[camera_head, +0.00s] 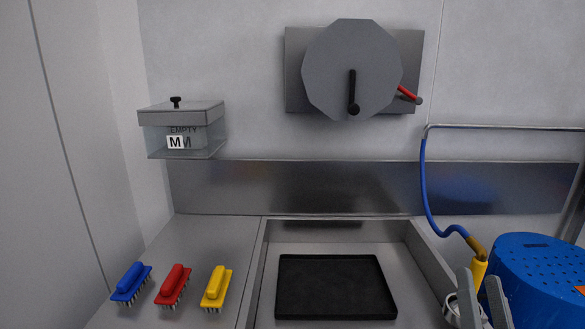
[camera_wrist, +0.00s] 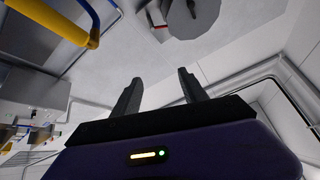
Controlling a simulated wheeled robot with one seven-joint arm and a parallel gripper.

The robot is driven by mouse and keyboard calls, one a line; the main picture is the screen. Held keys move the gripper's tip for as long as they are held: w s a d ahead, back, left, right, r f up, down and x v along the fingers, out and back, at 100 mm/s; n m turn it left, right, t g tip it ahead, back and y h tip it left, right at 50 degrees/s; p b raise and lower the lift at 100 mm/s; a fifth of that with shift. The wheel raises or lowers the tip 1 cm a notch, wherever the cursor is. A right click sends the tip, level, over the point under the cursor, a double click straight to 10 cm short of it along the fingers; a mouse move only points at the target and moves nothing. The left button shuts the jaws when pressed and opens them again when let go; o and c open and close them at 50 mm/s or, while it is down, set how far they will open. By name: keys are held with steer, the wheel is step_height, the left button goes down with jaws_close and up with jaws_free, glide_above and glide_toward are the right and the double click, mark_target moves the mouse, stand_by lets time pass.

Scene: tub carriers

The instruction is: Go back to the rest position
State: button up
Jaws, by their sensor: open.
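My gripper (camera_head: 481,288) shows at the bottom right of the head view, its two grey fingers spread and pointing up. In the wrist view the fingers (camera_wrist: 158,86) stand apart with nothing between them. In the head view they overlap the lower end of a yellow spray nozzle (camera_head: 479,272) that hangs on a blue hose (camera_head: 424,190). I cannot tell from there whether they touch it. In the wrist view a yellow and blue piece (camera_wrist: 58,22) lies at the upper left, apart from the fingers. Most of my arm is hidden.
A blue perforated tub (camera_head: 535,268) is close on the right of my gripper. A sink (camera_head: 418,242) holds a black tray (camera_head: 335,287). Blue (camera_head: 131,282), red (camera_head: 173,284) and yellow (camera_head: 216,287) brushes stand left.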

steer(key=s+a+f+n+g+y, duration=0.1)
steer(key=s+f, duration=0.5)
steer(key=s, duration=0.6)
steer(key=s+a+f+n+g+y, duration=0.1)
steer(key=s+a+f+n+g, duration=0.2)
steer(key=s, duration=0.8)
steer(key=s+a+f+n+g+y, duration=0.2)
steer(key=s+a+f+g, duration=0.3)
steer(key=s+f, duration=0.3)
steer(key=s+a+n, duration=0.1)
steer(key=s, duration=0.3)
steer(key=shift+s+f, duration=0.35)
steer(key=shift+f, duration=0.05)
steer(key=shift+a, duration=0.1)
